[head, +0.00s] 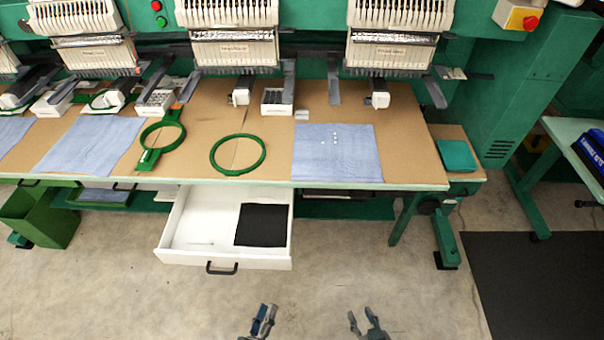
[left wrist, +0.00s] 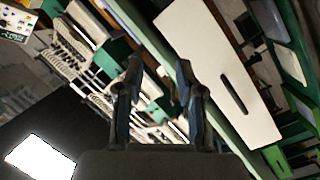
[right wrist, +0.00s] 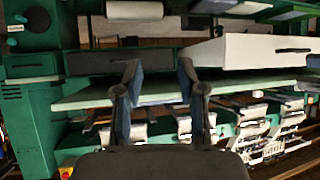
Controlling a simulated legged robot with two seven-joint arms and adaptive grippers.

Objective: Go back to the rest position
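My left gripper (head: 262,322) is low in the head view, in front of the table and below the open white drawer. Its two fingers stand apart with nothing between them, as the left wrist view (left wrist: 158,95) shows. My right gripper (head: 364,322) is at the same height, to the right of it. Its fingers are also apart and empty in the right wrist view (right wrist: 160,90). Both grippers are clear of the table and touch nothing. The open white drawer (head: 185,225) holds a black cloth (head: 262,225) and shows its white front in the left wrist view (left wrist: 235,90).
The brown table (head: 275,170) carries a green hoop (head: 238,154), a hoop with a bracket (head: 160,140), blue cloths (head: 335,155) and small white pieces. Embroidery heads (head: 235,40) stand behind. A green bin (head: 45,220) is at left, a dark mat (head: 540,280) at right. Floor between is clear.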

